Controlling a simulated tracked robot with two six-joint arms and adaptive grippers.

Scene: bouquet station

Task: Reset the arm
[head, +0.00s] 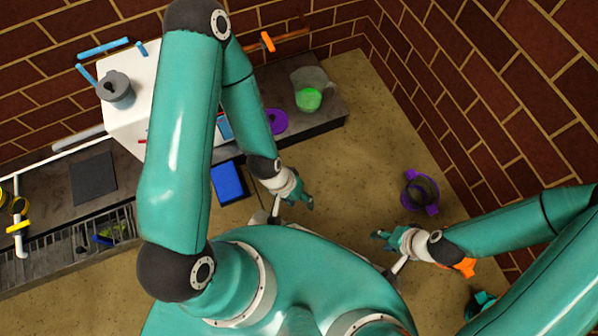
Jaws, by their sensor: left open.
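My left arm comes in from the upper left and bends down over the floor. My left gripper (301,199) is open and empty in mid-picture, clear of the counter. My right arm comes in from the right edge. My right gripper (381,239) points left above the floor, with nothing visible in it. Its fingers are too small to tell how far they are apart. The two grippers are apart from each other. My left arm hides part of the counter and the white box behind it.
A dark counter (327,109) runs along the brick wall, with a white box (133,108), a purple ring (277,121) and a green ball (308,99). A blue bin (228,182) stands before it. A purple-handled pot (420,190) stands right on the open floor (350,160).

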